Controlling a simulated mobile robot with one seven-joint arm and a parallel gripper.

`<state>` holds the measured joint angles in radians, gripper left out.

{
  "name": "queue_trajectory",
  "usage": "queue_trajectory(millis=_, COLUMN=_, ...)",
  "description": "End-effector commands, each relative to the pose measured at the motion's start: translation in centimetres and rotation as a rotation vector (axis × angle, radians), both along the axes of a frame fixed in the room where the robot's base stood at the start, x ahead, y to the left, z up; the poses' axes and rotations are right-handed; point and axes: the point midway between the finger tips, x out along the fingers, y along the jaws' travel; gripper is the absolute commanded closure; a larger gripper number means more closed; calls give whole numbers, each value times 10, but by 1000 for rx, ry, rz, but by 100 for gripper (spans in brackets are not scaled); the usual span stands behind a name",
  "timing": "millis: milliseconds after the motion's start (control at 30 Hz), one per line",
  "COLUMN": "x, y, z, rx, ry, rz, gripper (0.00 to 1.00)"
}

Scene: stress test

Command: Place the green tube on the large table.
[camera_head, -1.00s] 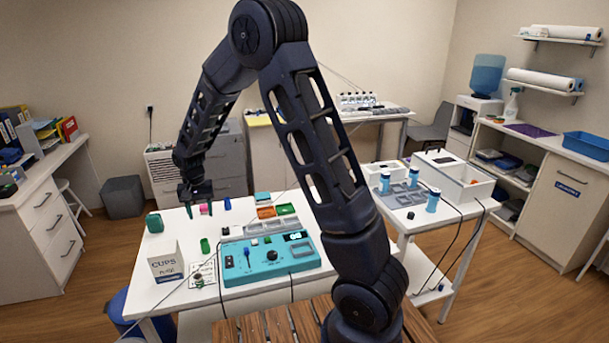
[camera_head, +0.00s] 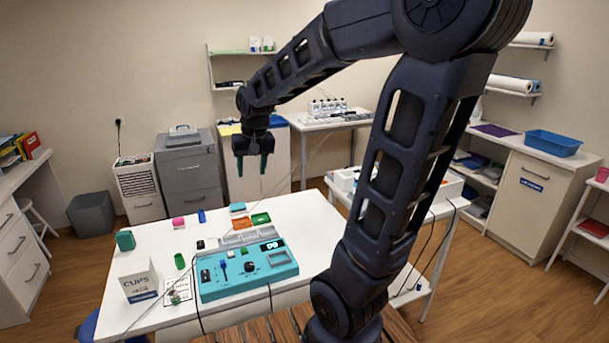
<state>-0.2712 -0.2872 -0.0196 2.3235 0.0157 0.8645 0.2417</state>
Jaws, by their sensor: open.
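A small green tube (camera_head: 180,261) is on the large white table (camera_head: 145,315), left of a teal control box (camera_head: 248,270). I cannot tell for sure whether it stands or leans. My gripper (camera_head: 252,165) hangs in the air, pointing down, above and beyond the table's back edge. Its two fingers are apart with nothing between them. A pink piece (camera_head: 178,222) and a blue piece (camera_head: 201,216) are near the table's back edge.
A teal jar (camera_head: 125,240) and a CUPS box (camera_head: 139,281) are at the table's left. Orange (camera_head: 242,223) and green (camera_head: 261,218) trays lie behind the control box. My arm hides part of the side table at right.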

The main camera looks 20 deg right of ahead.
Motion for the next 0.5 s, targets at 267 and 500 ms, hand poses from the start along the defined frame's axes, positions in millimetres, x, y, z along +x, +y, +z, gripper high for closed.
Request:
queue_trajectory(millis=267, x=-63, y=-54, z=24, rx=-19, ry=-79, rz=-9, gripper=50)
queue_trajectory(millis=500, x=-117, y=-86, z=29, rx=-49, ry=-138, rz=-14, gripper=50)
